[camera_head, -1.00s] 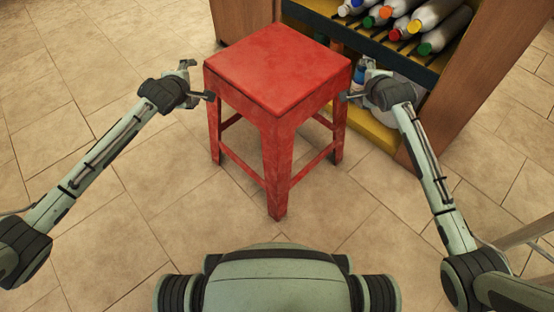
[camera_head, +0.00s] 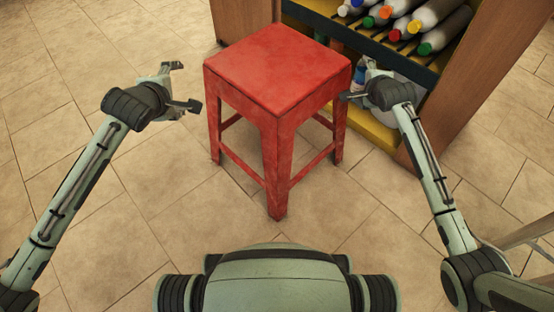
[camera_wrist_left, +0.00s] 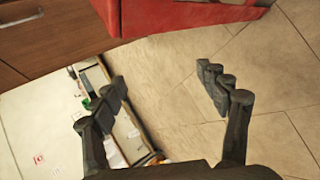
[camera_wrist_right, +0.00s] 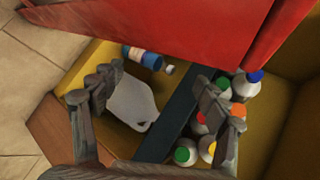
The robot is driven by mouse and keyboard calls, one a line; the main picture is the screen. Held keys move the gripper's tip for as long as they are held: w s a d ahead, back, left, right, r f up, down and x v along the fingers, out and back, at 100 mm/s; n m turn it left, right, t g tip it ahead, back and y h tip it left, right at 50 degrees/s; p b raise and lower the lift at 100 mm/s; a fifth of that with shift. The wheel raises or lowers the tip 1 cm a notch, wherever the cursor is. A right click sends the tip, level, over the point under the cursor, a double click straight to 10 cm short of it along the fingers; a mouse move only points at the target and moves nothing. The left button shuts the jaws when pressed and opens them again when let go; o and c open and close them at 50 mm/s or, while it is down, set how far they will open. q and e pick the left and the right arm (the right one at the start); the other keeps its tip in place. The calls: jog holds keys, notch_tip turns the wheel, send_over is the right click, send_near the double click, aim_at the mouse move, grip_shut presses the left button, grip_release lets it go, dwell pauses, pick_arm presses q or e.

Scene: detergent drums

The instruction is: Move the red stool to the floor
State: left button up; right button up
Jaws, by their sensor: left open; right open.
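The red stool (camera_head: 278,75) stands upright on the tiled floor in the middle of the head view, its legs on the tiles. My left gripper (camera_head: 184,85) is open and empty, apart from the stool on its left side. In the left wrist view the open left fingers (camera_wrist_left: 165,95) have floor between them, and the red stool (camera_wrist_left: 180,14) shows at the top. My right gripper (camera_head: 358,82) is open close beside the stool's right side; I cannot tell whether it touches. In the right wrist view the open right fingers (camera_wrist_right: 155,88) have nothing between them, with the stool (camera_wrist_right: 160,28) above.
A wooden shelf unit (camera_head: 490,100) stands behind and right of the stool. Its upper shelf holds several bottles (camera_head: 432,14) with coloured caps. Its yellow lower shelf (camera_head: 372,130) is close to my right gripper. Floor (camera_head: 90,60) to the left and in front is clear.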

jog(key=v, duration=1.2)
